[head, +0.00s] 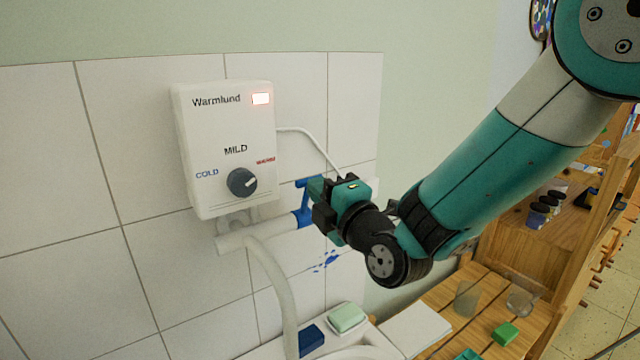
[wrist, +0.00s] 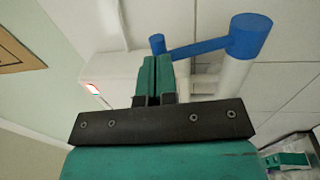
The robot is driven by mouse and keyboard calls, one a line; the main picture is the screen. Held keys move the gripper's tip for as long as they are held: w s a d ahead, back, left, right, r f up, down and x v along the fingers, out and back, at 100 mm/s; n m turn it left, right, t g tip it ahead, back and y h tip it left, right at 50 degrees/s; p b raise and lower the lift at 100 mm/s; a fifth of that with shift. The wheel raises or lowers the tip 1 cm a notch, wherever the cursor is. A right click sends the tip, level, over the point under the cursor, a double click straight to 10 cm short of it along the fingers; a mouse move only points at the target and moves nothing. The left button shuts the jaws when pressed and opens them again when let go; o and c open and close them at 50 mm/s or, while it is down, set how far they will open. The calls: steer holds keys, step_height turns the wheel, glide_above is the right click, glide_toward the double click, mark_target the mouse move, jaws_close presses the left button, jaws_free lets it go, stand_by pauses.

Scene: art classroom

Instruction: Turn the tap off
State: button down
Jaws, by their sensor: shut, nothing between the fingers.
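The tap is a white pipe (head: 262,236) under the water heater, with a blue lever handle (head: 304,210) at its right end and a curved white spout (head: 279,285) going down. In the wrist view the blue lever (wrist: 205,46) runs from a thick round hub to a small knob. My gripper (head: 314,190) is shut and empty, right beside the lever. In the wrist view its fingertips (wrist: 152,65) lie close below the knob end; I cannot tell if they touch it. The spout's mouth and any water flow are not clearly visible.
The white heater (head: 215,130) with a dark dial and lit red lamp hangs on the tiled wall. Below are a basin, a green soap bar (head: 347,317) and a blue block (head: 311,339). A wooden slatted table (head: 470,300) with a glass and green blocks stands right.

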steer(key=shift+w+a+r+g+h+p, duration=0.25)
steer(key=shift+w+a+g+p, duration=0.1)
steer(key=shift+w+p, duration=0.2)
steer(key=shift+w+a+r+g+h+p, duration=0.15)
steer(key=shift+w+a+r+g+p, duration=0.15)
steer(key=shift+w+p, duration=0.25)
steer(key=shift+w+a+b, duration=0.15)
steer(key=shift+a+b, duration=0.15)
steer(key=shift+a, duration=0.1)
steer(key=shift+r, duration=0.15)
steer(key=shift+w+d+r, duration=0.15)
steer(key=shift+r, duration=0.1)
